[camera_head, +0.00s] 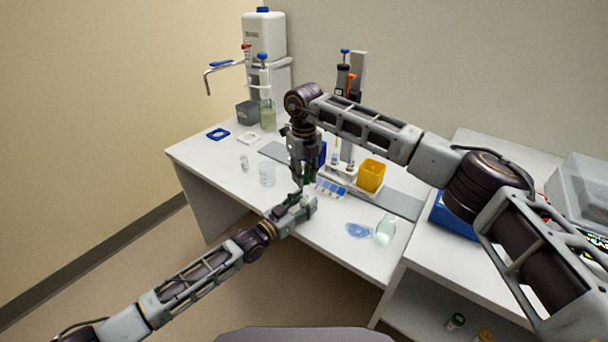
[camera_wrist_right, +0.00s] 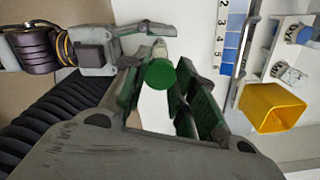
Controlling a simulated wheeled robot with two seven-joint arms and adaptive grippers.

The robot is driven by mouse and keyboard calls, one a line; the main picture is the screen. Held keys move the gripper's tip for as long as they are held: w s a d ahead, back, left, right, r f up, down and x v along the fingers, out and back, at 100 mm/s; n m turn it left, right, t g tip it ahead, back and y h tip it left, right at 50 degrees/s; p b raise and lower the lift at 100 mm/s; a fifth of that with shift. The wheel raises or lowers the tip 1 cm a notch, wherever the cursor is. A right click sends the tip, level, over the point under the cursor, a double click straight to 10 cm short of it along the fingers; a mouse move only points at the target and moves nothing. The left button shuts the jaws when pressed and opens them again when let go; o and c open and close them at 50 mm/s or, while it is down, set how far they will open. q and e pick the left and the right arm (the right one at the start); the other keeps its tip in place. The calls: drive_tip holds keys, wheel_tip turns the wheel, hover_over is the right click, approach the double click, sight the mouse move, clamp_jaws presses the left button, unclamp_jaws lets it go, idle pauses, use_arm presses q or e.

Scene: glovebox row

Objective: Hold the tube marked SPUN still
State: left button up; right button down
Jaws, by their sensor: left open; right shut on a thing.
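A tube with a round green cap (camera_wrist_right: 160,74) is held between the fingers of my right gripper (camera_wrist_right: 165,100) in the right wrist view. No SPUN mark can be read. Beyond the cap, a pale part shows near the fingers of my left gripper (camera_wrist_right: 150,42), which are apart; I cannot tell whether they touch it. The tube is mostly hidden there by the grippers.
A clear beaker (camera_head: 266,174) stands to the left. A glass flask (camera_head: 385,232) and a blue dish (camera_head: 358,230) are near the front right edge.

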use_arm(q)
drive_tip(key=v, duration=1.2)
idle(0.5)
drive_tip(key=shift+a, duration=0.1)
idle(0.4)
